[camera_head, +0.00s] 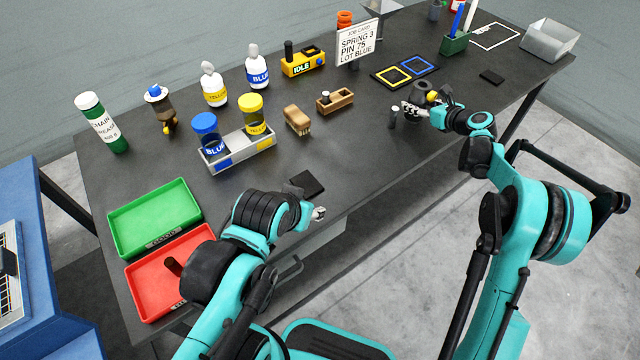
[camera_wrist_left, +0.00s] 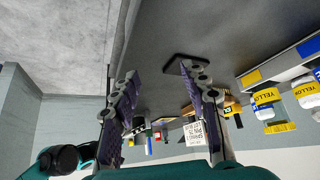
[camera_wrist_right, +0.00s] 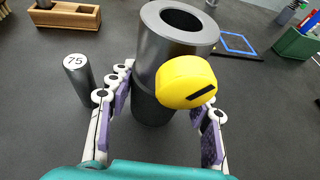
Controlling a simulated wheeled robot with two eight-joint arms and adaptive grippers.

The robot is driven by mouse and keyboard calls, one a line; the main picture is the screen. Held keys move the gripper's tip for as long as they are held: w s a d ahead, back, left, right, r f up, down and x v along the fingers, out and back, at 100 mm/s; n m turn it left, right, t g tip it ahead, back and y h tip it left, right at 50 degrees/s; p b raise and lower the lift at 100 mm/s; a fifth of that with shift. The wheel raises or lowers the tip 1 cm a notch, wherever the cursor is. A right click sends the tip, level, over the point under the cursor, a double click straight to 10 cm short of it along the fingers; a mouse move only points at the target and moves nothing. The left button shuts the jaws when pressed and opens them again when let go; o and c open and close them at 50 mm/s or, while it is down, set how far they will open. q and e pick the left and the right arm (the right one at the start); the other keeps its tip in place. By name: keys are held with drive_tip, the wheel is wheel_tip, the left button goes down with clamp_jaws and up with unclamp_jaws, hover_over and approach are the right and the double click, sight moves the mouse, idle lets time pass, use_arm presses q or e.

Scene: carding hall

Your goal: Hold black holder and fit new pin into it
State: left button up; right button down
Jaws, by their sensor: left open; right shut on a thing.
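The black holder (camera_head: 423,90) is a dark upright hollow cylinder with a yellow knob, standing near the table's front edge on the right. My right gripper (camera_head: 412,108) is shut on it; in the right wrist view the fingers flank the holder (camera_wrist_right: 150,75), the yellow knob (camera_wrist_right: 186,82) facing me. Its bore is open at the top and looks dark inside. A grey pin (camera_head: 394,117) marked 75 stands upright on the table just left of it, also in the right wrist view (camera_wrist_right: 78,75). My left gripper (camera_head: 319,213) is open and empty beside the front edge.
A wooden block (camera_head: 335,103), a brush (camera_head: 297,120) and a bottle rack (camera_head: 238,154) stand left of the holder. Green (camera_head: 155,215) and red (camera_head: 150,290) trays lie at the left end; a dark rod is in the red one. A job card (camera_head: 357,43) reads PIN 75.

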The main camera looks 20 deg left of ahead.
use_arm(q)
drive_tip(key=w+d+r+n+g+h, duration=0.1)
drive_tip(key=w+d+r+n, duration=0.1)
drive_tip(key=w+r+n, duration=0.65)
drive_tip(key=w+d+r+n+g, duration=0.1)
drive_tip(key=w+d+r+n, duration=0.3)
drive_tip(key=w, duration=0.7)
drive_tip(key=n+g+h, duration=0.2)
drive_tip(key=n, duration=1.3)
approach(394, 109)
drive_tip(key=x, duration=0.5)
drive_tip(key=shift+w+f, duration=0.3)
drive_tip(key=shift+f, duration=0.1)
drive_tip(key=shift+x, duration=2.7)
drive_tip(key=shift+s+d, duration=0.1)
clamp_jaws()
